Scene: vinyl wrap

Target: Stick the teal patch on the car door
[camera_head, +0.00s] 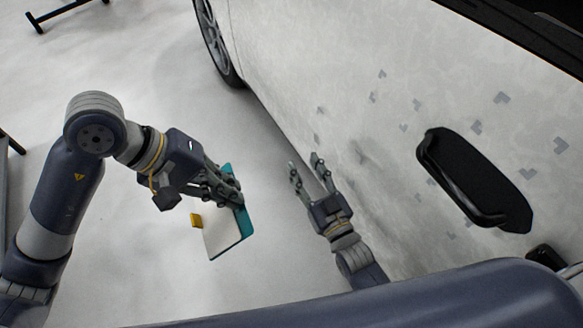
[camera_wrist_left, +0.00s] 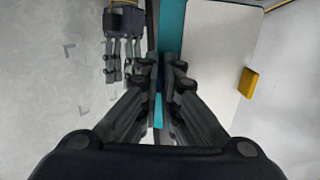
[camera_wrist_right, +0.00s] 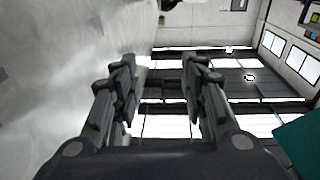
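The teal patch (camera_head: 244,221) has a white backing sheet (camera_head: 223,236) over most of its facing side and a yellow tab (camera_head: 196,220) at the sheet's edge. My left gripper (camera_head: 236,196) is shut on the patch along its upper teal edge, as the left wrist view also shows (camera_wrist_left: 160,75). The patch hangs in the air, apart from the car door (camera_head: 345,100). My right gripper (camera_head: 304,166) is open and empty, between the patch and the door. A teal corner (camera_wrist_right: 300,143) shows at the right of the right wrist view.
The white door bears several small grey corner marks (camera_head: 476,127) and a black handle (camera_head: 465,180). A car wheel (camera_head: 216,38) is at the top. A black stand leg (camera_head: 55,14) is at the upper left. Pale floor between is clear.

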